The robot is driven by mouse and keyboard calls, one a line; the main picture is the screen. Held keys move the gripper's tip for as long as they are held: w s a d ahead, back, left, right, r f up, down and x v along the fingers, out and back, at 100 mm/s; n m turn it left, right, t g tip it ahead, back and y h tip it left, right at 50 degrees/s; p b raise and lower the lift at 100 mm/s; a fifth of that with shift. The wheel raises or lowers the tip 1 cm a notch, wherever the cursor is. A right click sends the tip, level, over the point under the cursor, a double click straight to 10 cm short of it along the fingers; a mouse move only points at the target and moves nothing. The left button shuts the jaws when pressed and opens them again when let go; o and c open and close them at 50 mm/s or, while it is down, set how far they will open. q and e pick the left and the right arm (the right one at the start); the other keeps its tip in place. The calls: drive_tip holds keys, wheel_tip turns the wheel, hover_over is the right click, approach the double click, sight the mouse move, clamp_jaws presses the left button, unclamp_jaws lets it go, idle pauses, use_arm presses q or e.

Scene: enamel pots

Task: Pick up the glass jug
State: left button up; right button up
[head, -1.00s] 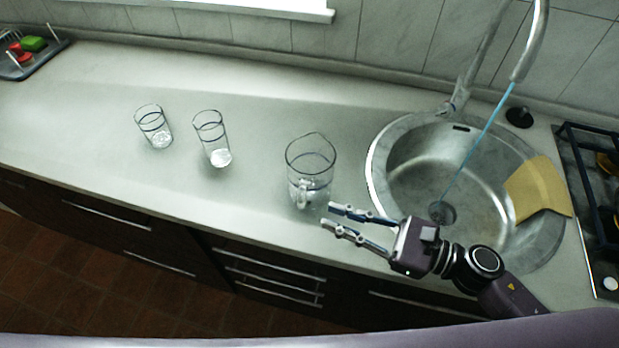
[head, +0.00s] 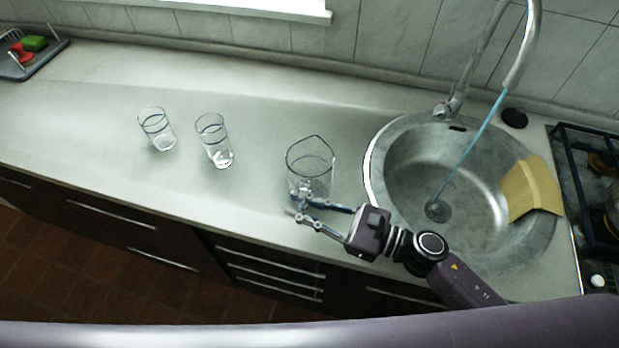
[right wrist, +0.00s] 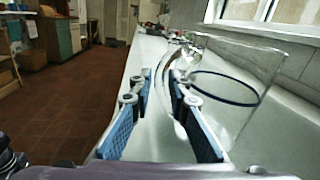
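The clear glass jug (head: 311,166) stands upright on the counter, left of the sink. Its handle faces the counter's front edge. In the right wrist view the jug (right wrist: 235,90) fills the right half, with its curved handle (right wrist: 170,82) just beyond the fingers. My right gripper (head: 292,204) is open at the jug's handle side, its fingers parted. In the right wrist view the open fingers (right wrist: 162,92) show blue pads, and the handle appears close to the right finger; I cannot tell whether they touch. My left gripper is not in view.
Two drinking glasses (head: 157,130) (head: 215,141) stand left of the jug. The round metal sink (head: 400,165) with a running tap and a yellow cloth (head: 530,188) lies to the right. A dish tray (head: 40,62) sits far left. The counter between is clear.

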drive_tip(key=shift+c, duration=0.4)
clamp_jaws()
drive_tip(key=shift+r, duration=0.25)
wheel_tip(320, 180, up, 10)
drive_tip(key=shift+r+p, duration=0.15)
drive_tip(key=shift+p, duration=0.5)
wheel_tip(320, 180, up, 9)
drive_tip(key=p, duration=0.3)
drive_tip(key=shift+r+t, duration=0.15)
drive_tip(key=shift+t, duration=0.15)
drive_tip(key=shift+w+d+f+m+t+h, duration=0.1)
drive_tip(key=shift+d+f+m+t+h, duration=0.15)
drive_tip(key=shift+m+t+h, duration=0.3)
